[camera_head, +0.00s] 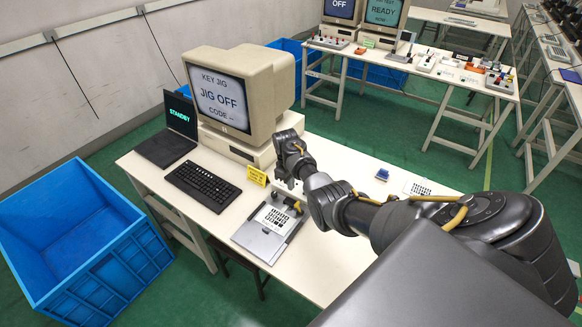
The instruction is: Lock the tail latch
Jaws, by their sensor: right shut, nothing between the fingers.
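A grey jig (258,243) lies on the white table, with a white keypad film (275,218) carrying black key marks on it. A small yellow part (297,207) shows at the jig's far right end; I cannot tell whether it is the tail latch or how it is set. My right arm comes in from the right. My right gripper (287,184) is shut and empty, above the table just beyond the jig's far edge. Its fingertips are small and dark, and I cannot tell whether they touch anything. My left gripper is not in view.
A beige computer (238,95) reads "JIG OFF" behind the jig. A black keyboard (203,186), a laptop (167,148) reading "STANDBY" and a yellow sign (257,176) stand nearby. A blue block (382,174) and a dotted sheet (428,188) lie right. A blue crate (85,250) stands left.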

